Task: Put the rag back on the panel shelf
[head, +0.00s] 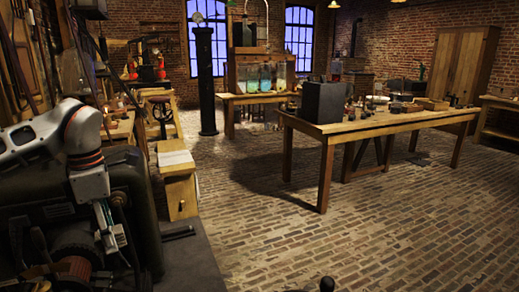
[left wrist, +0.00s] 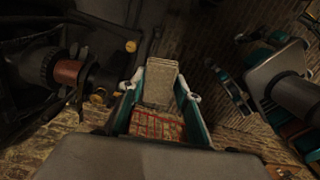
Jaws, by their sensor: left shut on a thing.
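My left arm comes in from the left in the head view, and its gripper (head: 112,236) points down beside dark machinery. In the left wrist view the left gripper (left wrist: 160,92) has teal fingers on both sides of a cloth. The rag (left wrist: 157,124) shows as a red-checked patch low between the fingers. A pale, flat, finely textured piece (left wrist: 160,83) lies beyond it; I cannot tell whether it is part of the rag. I cannot make out the rag in the head view. The panel shelf cannot be picked out with certainty.
Large dark machinery (head: 140,205) stands close around the left arm. A wooden cabinet (head: 181,193) with a pale top stands just beyond. A long wooden table (head: 390,124) with a black box (head: 323,102) stands to the right. The brick floor (head: 330,245) in front is largely clear.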

